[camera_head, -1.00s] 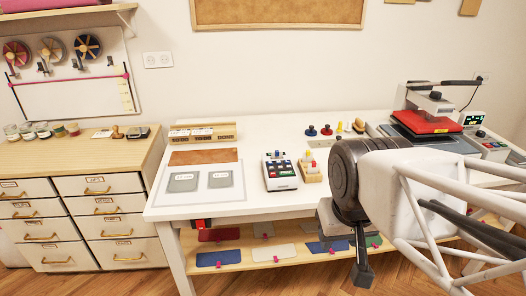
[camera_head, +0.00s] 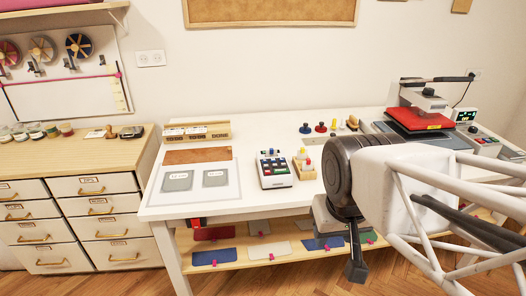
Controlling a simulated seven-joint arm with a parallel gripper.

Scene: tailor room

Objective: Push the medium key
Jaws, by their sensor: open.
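A small white keypad device (camera_head: 274,184) with rows of dark, blue and other coloured keys stands on the white table. Its key labels are too small to read, so I cannot tell which key is the medium one. My gripper (camera_head: 355,268) hangs low in front of the table's front edge, to the right of and below the keypad in the picture. It is open, seen partly behind my dark wrist joint, and I see nothing held in it. It is well apart from the keypad.
A wooden block with coloured pegs (camera_head: 305,168) stands right beside the keypad. A mat with two grey plates (camera_head: 230,196) lies to the left. Stamps (camera_head: 321,127) and a red heat press (camera_head: 418,119) stand behind. A lower shelf (camera_head: 185,259) holds coloured sheets.

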